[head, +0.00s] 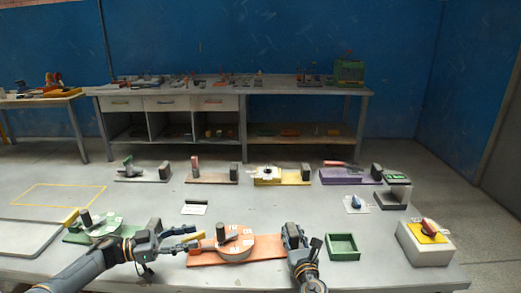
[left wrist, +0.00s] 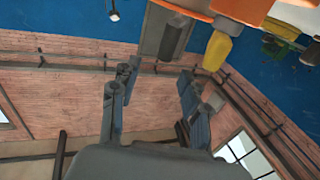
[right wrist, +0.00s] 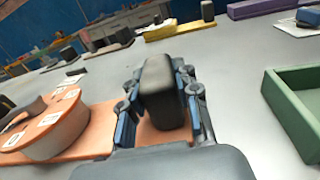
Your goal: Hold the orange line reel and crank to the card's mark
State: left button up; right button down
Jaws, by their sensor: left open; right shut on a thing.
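The orange line reel (head: 236,254) lies on an orange base plate (head: 268,240), with white marked tags on the drum and a dark upright post. My left gripper (head: 186,240) is open close beside the knob; no grip shows. My right gripper (right wrist: 162,95) is shut on the black block (right wrist: 160,80) at the right end of the orange base. A small white card (head: 195,207) stands behind the reel; its mark is too small to read.
A green reel (head: 100,226) sits left, behind my left arm. A green tray (head: 343,246) and a box with a red-yellow switch (head: 428,240) are at right. Yellow (head: 270,180) and purple (head: 345,176) fixtures stand in the back row.

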pick_arm(q)
jog(key=d+r+h, duration=0.1)
jog(key=d+r, duration=0.1)
jog(key=d, duration=0.3)
jog(key=n+t+y, duration=0.8)
jog(key=t, duration=0.1)
send_near(217, 232)
jog(key=x, duration=1.1)
jog(key=shift+w+d, duration=0.1)
jog(key=shift+w, duration=0.05)
grip_shut()
jog(key=shift+m, duration=0.3)
